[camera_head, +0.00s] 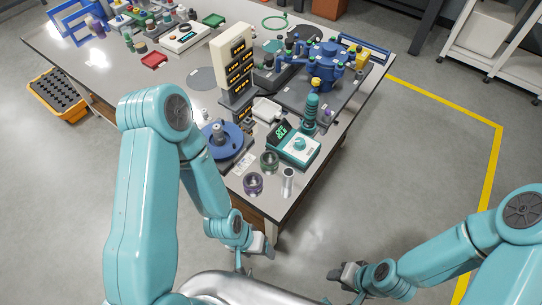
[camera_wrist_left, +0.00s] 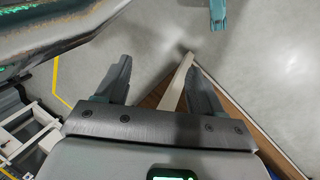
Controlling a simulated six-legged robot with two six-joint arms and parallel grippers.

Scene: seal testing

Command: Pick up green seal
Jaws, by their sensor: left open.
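A green ring-shaped piece (camera_head: 269,162) lies near the table's front corner in the head view, behind a similar purple one (camera_head: 253,183). A thin, larger green ring (camera_head: 274,22) lies at the table's far side. I cannot tell for sure which is the green seal. My left gripper (camera_head: 256,258) is open and empty, just off the table's front edge and nearer to me than the green piece. Its spread fingers also show in the left wrist view (camera_wrist_left: 160,78), with no seal between them. My right gripper (camera_head: 345,283) looks open and empty, over the floor at right.
A silver cylinder (camera_head: 288,181) and a teal device with a dial (camera_head: 299,145) stand beside the green piece. A blue round fixture (camera_head: 224,143) stands to its left. The table edge (camera_head: 318,172) drops to open floor.

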